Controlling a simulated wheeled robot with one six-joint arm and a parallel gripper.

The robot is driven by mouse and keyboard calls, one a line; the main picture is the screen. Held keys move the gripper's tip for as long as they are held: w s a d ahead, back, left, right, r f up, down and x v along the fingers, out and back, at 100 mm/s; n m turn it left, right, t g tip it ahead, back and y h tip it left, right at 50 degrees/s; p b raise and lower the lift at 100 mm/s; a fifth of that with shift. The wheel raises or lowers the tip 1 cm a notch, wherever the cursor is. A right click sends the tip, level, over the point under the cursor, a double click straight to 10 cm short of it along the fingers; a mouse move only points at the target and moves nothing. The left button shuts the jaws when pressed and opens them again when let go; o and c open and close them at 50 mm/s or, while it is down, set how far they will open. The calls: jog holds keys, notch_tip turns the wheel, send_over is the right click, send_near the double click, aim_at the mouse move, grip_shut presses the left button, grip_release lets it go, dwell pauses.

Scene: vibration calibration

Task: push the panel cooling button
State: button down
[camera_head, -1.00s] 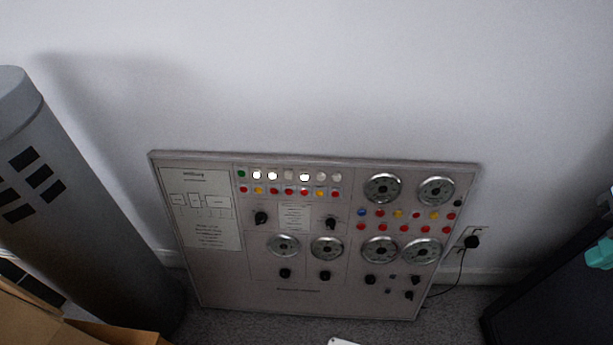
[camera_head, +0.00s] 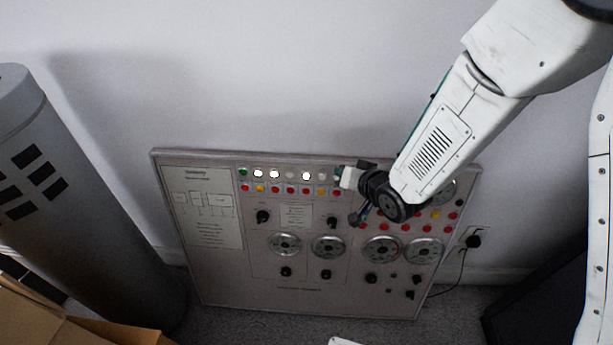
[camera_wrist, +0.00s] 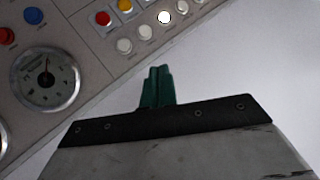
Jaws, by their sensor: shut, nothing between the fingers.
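The control panel (camera_head: 285,270) leans against the wall, with rows of small coloured buttons and lamps. In the top row are a green one (camera_head: 243,173) and several white ones, some lit (camera_head: 306,176). Below is a row of red and yellow buttons (camera_head: 290,190). Labels are too small to read, so I cannot tell which button is panel cooling.
A dark cabinet (camera_head: 545,290) is at lower right. A wall socket with a plug (camera_head: 473,241) is right of the panel. My arm covers the panel's upper-right dials.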

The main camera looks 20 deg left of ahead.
aim_at(306, 176)
jog(key=s+a+f+g+y, duration=0.1)
jog(key=s+a+f+y, duration=0.3)
jog(key=s+a+f, duration=0.2)
jog(key=shift+s+a+f, duration=0.35)
jog(key=shift+a+f, duration=0.05)
jog(key=shift+a, duration=0.3)
jog(key=shift+w, duration=0.1)
jog(key=w+a+f, duration=0.1)
jog(key=w+a, duration=0.1)
jog(key=w, duration=0.6)
jog(key=shift+f, duration=0.4)
jog(key=shift+w, duration=0.2)
dwell(0.9)
jog(key=shift+w+a, duration=0.1)
jog(key=shift+w, duration=0.2)
jog(key=shift+w+a+f, duration=0.1)
jog(key=shift+w+f, duration=0.05)
jog(key=shift+w, duration=0.2)
dwell(0.7)
jog(key=shift+s+d, duration=0.25)
jog(key=shift+s, duration=0.5)
